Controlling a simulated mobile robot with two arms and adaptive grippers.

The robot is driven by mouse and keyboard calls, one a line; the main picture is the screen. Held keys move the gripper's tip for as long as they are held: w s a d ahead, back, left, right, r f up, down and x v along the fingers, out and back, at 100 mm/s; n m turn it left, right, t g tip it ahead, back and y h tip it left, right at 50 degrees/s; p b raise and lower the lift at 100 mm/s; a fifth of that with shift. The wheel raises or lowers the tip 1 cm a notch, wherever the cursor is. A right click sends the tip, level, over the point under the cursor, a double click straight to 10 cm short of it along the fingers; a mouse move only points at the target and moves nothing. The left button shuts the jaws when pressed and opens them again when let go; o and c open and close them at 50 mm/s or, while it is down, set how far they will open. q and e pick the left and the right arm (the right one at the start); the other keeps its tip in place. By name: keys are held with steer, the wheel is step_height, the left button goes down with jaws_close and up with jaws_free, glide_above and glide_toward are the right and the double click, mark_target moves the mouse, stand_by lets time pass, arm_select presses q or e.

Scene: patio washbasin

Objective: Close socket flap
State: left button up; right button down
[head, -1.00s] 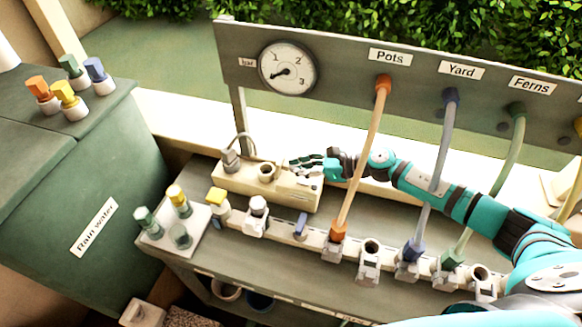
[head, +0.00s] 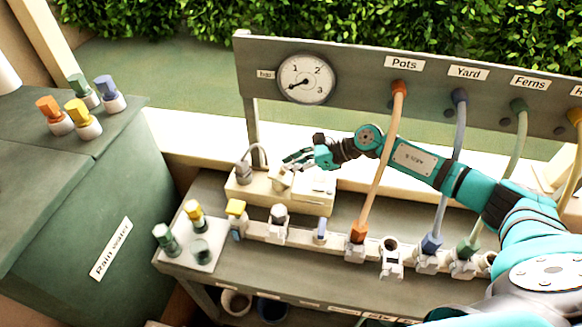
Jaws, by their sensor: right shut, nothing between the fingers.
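The pale socket box (head: 312,205) sits at the back of the bench. A grey plug with a cable stands in its left end. To the right of the plug is a cream socket flap (head: 280,179), which looks tilted over its socket; no dark opening shows there. I cannot tell if it is fully down. My right gripper (head: 288,161) is shut and empty, its fingertips just above and beside the flap, pointing left. Whether they touch it is unclear. My left gripper is not in view.
A row of couplings (head: 392,258) runs along the bench, with hoses coming down from the labelled panel (head: 350,50) and gauge (head: 306,79). Coloured connectors stand on a pale plate (head: 185,240) at left and on the green rain-water tank (head: 60,215).

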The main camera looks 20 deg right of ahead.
mark_target(275, 171)
steer(key=shift+w+a+r, duration=0.3)
steer(key=shift+w+a+g+h, duration=0.15)
steer(key=shift+g+h, duration=0.15)
steer(key=shift+h, duration=0.2)
steer(key=shift+w+a+f, duration=0.1)
steer(key=shift+f, duration=0.25)
steer(key=shift+w+a+f, duration=0.25)
steer(key=shift+w+a, duration=0.05)
steer(key=shift+a, duration=0.1)
steer(key=shift+w+a+f+b, duration=0.15)
steer(key=shift+a+b, duration=0.15)
steer(key=shift+b, duration=0.2)
steer(key=shift+w+a+f+b, duration=0.35)
steer(key=shift+a+b, duration=0.25)
steer(key=shift+b, duration=0.35)
steer(key=shift+w, duration=0.1)
steer(key=shift+a, duration=0.1)
steer(key=shift+r, duration=0.1)
